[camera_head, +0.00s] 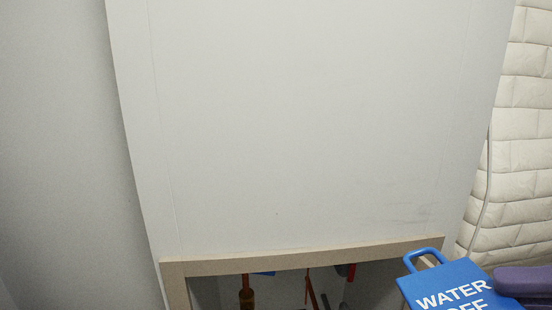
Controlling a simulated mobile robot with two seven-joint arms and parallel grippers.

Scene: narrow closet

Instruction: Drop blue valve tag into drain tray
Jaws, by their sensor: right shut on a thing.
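The blue valve tag (447,279) shows at the lower right, cut off by the bottom edge. It is a flat blue plate with a loop handle on top and white lettering that reads "WATER" and part of a second word. My right gripper (522,282), of which only a purple part shows at the right edge, is shut on the tag. The grip point itself is not clear. My left gripper is out of view. I cannot make out a drain tray.
A white panel (300,130) fills the middle. Below it a tan wooden frame (300,260) borders an opening with several tools, including a brown handle (247,292) and a red item (346,270). A white brick wall (520,130) with a thin cable stands at the right.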

